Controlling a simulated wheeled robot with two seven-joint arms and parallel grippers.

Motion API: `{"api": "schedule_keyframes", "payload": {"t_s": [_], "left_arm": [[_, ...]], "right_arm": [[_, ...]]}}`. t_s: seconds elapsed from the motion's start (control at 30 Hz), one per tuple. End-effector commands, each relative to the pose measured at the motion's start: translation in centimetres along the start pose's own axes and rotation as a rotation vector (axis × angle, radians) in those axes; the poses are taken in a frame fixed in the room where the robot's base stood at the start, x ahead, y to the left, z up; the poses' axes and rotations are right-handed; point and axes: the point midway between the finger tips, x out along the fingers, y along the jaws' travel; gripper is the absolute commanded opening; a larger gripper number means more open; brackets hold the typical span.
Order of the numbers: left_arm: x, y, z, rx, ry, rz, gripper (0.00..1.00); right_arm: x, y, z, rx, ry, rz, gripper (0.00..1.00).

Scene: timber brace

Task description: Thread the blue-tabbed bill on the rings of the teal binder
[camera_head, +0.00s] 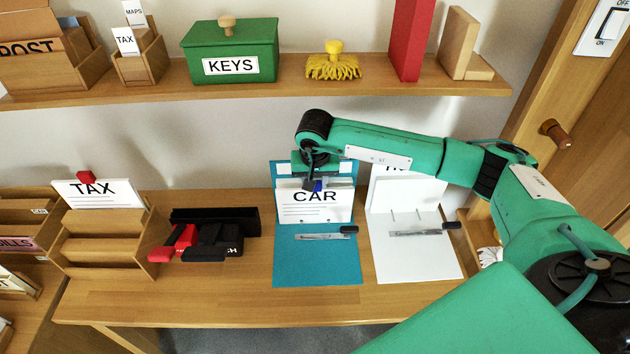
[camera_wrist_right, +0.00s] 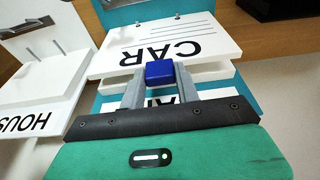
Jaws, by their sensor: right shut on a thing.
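The teal binder (camera_head: 316,262) lies open on the desk, its back part raised against the wall. A white bill (camera_head: 315,208) marked CAR, with a blue tab (camera_head: 318,185), stands over the binder's middle. My right gripper (camera_head: 313,184) is shut on the blue tab at the bill's upper edge. In the right wrist view, the tab (camera_wrist_right: 160,72) sits between the two fingers and the bill (camera_wrist_right: 170,45) extends away, with small holes near its far edge. I cannot tell whether the binder's rings pass through these holes. My left gripper is out of view.
A white binder (camera_head: 418,250) with bare rings stands just right of the teal one. Lever-like pieces lie across both binders. A black and red hole punch (camera_head: 205,236) and a wooden sorter (camera_head: 103,245) with a TAX card are left. A shelf (camera_head: 280,92) runs above.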

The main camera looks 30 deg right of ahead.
Motion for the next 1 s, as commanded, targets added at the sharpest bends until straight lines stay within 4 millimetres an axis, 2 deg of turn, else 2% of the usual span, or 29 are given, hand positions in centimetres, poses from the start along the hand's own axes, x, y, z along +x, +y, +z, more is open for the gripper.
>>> {"api": "schedule_keyframes", "payload": {"t_s": [1.0], "left_arm": [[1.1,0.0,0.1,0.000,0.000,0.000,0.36]], "right_arm": [[0.3,0.0,-1.6,0.000,0.000,-0.001,0.00]]}}
